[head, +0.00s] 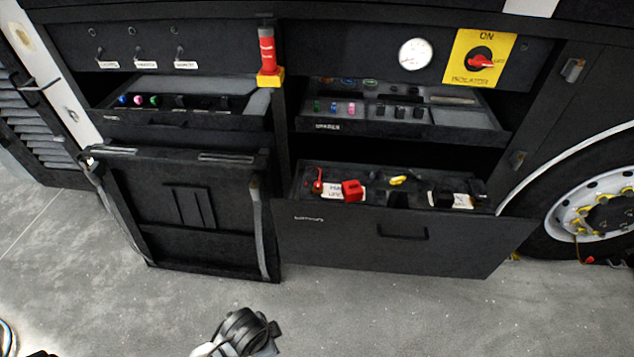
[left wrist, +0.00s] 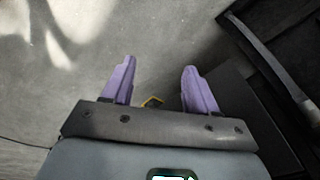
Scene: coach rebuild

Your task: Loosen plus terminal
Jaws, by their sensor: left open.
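In the head view an open drawer (head: 400,240) at the lower right of the black compartment holds battery gear. A red cap-like part (head: 352,190) sits at its left-centre, beside a smaller upright red part (head: 318,184); red suggests the plus side, but the terminal itself is too small to make out. In the left wrist view my left gripper (left wrist: 158,82) has its two purple fingers wide apart with nothing held. It points at grey floor, away from the drawer's contents. My right gripper is out of view.
A yellow piece (head: 398,180) lies in the same drawer. Two shallower trays (head: 190,120) (head: 400,128) are pulled out above. A lowered flap (head: 190,215) hangs at left. A red isolator switch (head: 480,61) is upper right. The floor (head: 380,310) in front is mostly clear.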

